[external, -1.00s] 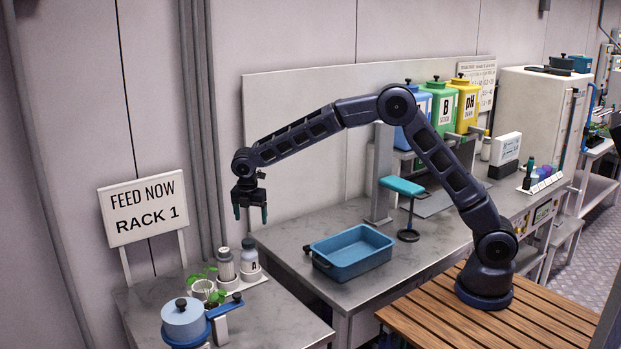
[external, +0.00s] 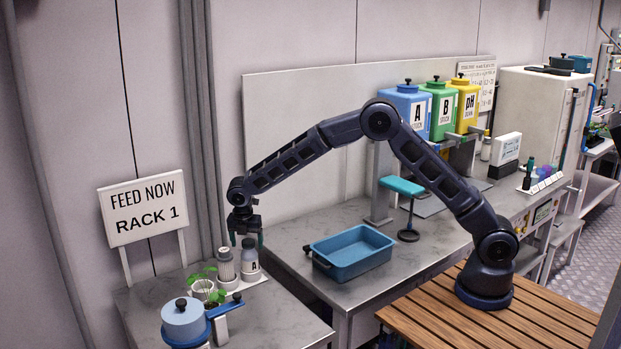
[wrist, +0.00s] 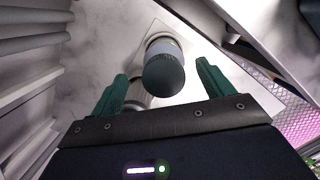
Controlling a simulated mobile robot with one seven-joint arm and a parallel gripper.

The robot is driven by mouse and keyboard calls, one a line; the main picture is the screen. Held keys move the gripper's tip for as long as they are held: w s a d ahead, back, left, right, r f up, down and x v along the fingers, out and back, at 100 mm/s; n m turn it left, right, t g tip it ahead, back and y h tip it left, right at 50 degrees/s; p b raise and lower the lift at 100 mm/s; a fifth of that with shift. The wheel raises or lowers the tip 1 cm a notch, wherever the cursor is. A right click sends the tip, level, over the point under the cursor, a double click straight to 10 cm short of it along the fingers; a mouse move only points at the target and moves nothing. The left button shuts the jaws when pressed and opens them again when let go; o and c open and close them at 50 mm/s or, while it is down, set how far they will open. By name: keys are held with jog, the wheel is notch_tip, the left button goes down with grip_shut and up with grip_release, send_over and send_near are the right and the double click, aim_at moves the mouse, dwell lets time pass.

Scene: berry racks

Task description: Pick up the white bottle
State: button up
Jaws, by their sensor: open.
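Two small pale bottles stand side by side on a white holder at the back of the near bench. One is a white bottle labelled A (external: 251,266) with a dark cap; the other is a white-grey bottle (external: 226,266) with a grey cap. I cannot tell for sure which one the task means. My gripper (external: 247,240) is open and empty, pointing down just above the bottle labelled A. In the wrist view, a dark round cap (wrist: 163,72) lies between the open fingers; a second pale round shape (wrist: 139,92) is partly hidden behind it.
Potted seedlings (external: 203,287) and a blue lidded pot (external: 183,321) stand left and in front of the bottles. A "Feed now Rack 1" sign (external: 144,208) stands behind. A blue tray (external: 352,254) sits on the bench to the right.

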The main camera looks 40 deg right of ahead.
aim_at(249, 249)
jog(key=shift+d+f, duration=0.2)
jog(key=shift+f, duration=0.8)
jog(key=shift+d+f, duration=0.15)
jog(key=shift+f, duration=0.8)
jog(key=c, duration=1.6)
jog(key=shift+r, duration=0.1)
